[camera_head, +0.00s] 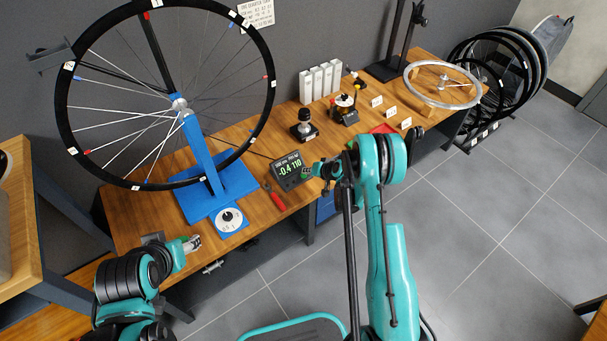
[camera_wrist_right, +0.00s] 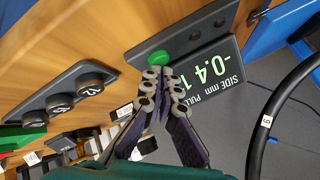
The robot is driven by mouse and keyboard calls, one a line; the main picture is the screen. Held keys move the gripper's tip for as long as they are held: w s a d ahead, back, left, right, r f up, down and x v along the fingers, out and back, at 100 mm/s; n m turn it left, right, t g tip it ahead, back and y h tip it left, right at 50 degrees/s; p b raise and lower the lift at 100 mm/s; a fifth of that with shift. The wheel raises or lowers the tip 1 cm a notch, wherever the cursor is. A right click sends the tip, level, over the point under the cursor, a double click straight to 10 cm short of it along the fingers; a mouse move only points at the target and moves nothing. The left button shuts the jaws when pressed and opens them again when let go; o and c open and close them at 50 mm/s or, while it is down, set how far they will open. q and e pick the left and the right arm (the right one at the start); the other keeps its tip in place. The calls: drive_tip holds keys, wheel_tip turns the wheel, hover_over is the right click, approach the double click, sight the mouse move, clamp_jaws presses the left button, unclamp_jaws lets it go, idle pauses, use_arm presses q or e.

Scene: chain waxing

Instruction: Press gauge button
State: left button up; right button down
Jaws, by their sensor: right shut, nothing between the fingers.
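The gauge (camera_head: 288,171) is a dark box with a lit green readout, standing near the bench's front edge. My right gripper (camera_head: 322,170) is at the gauge's right side. In the right wrist view its shut, empty fingertips (camera_wrist_right: 163,73) are right at the green button; I cannot tell if they touch it. My left gripper (camera_head: 193,243) is low at the bench's front left, away from the gauge; its jaws are too small to read.
A large spoked wheel (camera_head: 72,110) stands on a blue stand (camera_head: 203,160) left of the gauge. Red-handled pliers (camera_head: 274,196) lie beside it. A row of black knobs (camera_wrist_right: 60,103) shows in the right wrist view. A silver rim (camera_head: 428,66) lies on the right.

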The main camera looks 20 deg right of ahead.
drive_tip(key=shift+r+p, duration=1.15)
drive_tip(key=shift+r, duration=1.9)
drive_tip(key=s+a+r+n+h, duration=0.1)
drive_tip(key=s+r, duration=0.4)
drive_tip(key=r, duration=0.3)
drive_tip(key=s+a+r, duration=0.2)
drive_tip(key=s+r, duration=0.2)
drive_tip(key=r, duration=0.4)
drive_tip(key=s+a+r+n+h, duration=0.1)
drive_tip(key=s+r, duration=0.4)
drive_tip(key=r, duration=0.3)
drive_tip(key=s+r+n+h, duration=0.1)
drive_tip(key=s+r, duration=0.1)
drive_tip(key=s, duration=0.9)
drive_tip(key=s+r+g+h, duration=0.1)
drive_tip(key=s+r, duration=0.1)
drive_tip(key=s, duration=0.9)
drive_tip(key=shift+a+n, duration=0.15)
drive_tip(key=shift+n, duration=0.25)
